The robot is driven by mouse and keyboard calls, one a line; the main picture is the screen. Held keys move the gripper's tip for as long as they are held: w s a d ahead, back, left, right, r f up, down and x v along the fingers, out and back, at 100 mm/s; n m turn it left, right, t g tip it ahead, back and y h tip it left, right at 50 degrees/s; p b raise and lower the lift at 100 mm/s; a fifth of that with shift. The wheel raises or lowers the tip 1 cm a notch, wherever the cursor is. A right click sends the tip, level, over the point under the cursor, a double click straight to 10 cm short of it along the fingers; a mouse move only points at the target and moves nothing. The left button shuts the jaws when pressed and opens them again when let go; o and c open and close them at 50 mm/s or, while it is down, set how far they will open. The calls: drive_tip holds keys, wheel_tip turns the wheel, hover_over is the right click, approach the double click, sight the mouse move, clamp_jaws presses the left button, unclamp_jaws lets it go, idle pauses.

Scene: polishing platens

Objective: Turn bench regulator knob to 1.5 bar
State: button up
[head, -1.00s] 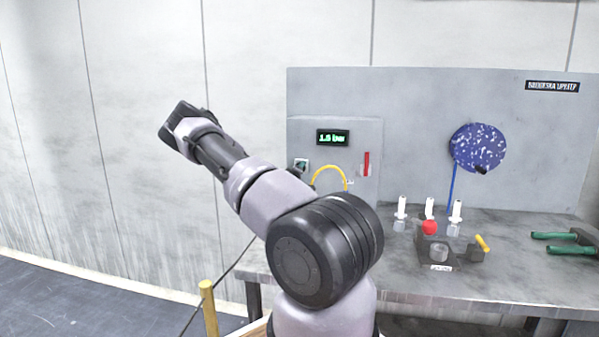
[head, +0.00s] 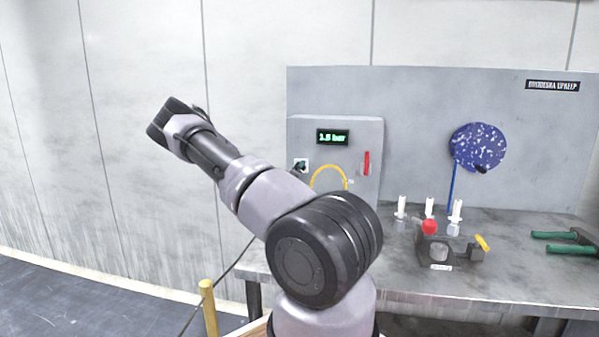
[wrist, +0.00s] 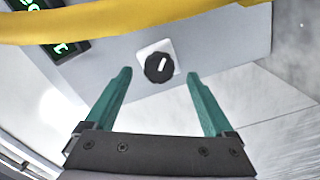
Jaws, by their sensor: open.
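The regulator knob (wrist: 159,68) is black with a white pointer mark, on a white square plate on the grey panel. In the wrist view it sits beyond and between my fingertips, apart from them. In the head view the knob (head: 300,166) shows at the panel's left, beside my arm. The green display (head: 333,137) above it reads what looks like 1.5 bar; the digits are small. My gripper (wrist: 157,82) has two green fingers, open and empty, one on each side of the knob in the picture. The head view does not show the fingers.
A yellow hose (wrist: 130,20) crosses close to the wrist camera; it arcs on the panel in the head view (head: 329,169). A red lever (head: 366,163) is to its right. The bench (head: 520,280) holds white-topped fittings, a red-knobbed block (head: 438,250) and green-handled pliers (head: 565,242).

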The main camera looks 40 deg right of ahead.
drive_tip(key=v, duration=0.4)
drive_tip(key=shift+d, duration=0.1)
drive_tip(key=w+d+n, duration=0.5)
drive_tip(key=d+n, duration=0.1)
drive_tip(key=n, duration=1.2)
drive_tip(key=shift+w+r, duration=0.25)
drive_tip(key=shift+r, duration=0.05)
